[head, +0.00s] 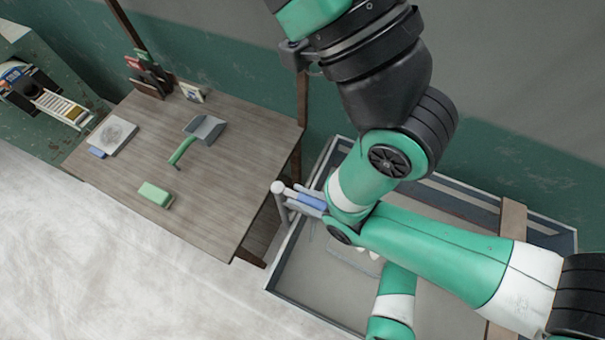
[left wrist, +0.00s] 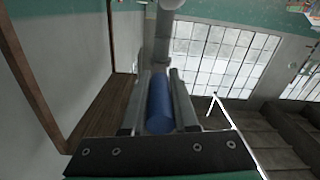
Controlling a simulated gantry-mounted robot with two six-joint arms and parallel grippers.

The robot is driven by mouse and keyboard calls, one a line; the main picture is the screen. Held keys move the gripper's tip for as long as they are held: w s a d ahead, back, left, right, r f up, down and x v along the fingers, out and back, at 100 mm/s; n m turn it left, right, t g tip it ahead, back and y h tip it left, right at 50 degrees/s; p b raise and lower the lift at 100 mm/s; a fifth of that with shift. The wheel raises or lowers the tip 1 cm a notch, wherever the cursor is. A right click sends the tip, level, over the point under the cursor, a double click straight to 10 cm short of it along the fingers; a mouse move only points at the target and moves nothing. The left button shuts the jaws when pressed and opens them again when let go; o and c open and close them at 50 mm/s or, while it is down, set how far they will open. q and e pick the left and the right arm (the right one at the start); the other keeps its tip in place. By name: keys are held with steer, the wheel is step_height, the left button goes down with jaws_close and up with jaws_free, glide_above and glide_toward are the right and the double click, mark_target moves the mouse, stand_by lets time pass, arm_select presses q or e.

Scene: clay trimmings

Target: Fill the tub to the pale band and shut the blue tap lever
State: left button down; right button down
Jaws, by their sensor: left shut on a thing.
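My left gripper (head: 300,200) is shut on the blue tap lever (head: 312,201), at the left side of a wide grey basin (head: 315,285). In the left wrist view the blue lever (left wrist: 159,104) lies lengthwise between the two fingers (left wrist: 160,100), with a grey pipe (left wrist: 162,35) beyond it. In the head view my arm covers much of the basin. Pale shapes show partly under it, too hidden to tell whether they are the tub. I cannot make out the pale band or a water level. My right gripper does not show.
A wooden table (head: 225,170) stands left of the basin, holding a grey scoop with a green handle (head: 204,129), a green block (head: 155,194) and a pale slab (head: 112,136). A wooden board (head: 513,222) crosses the basin's right part. The pale floor at lower left is clear.

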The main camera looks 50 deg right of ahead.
arm_select(q)
steer(key=shift+r, duration=0.15)
steer(key=c, duration=0.7)
jaws_free()
steer(key=b+v, duration=0.2)
steer(key=v, duration=0.9)
steer(key=shift+s+d, duration=0.15)
steer(key=shift+s, duration=0.1)
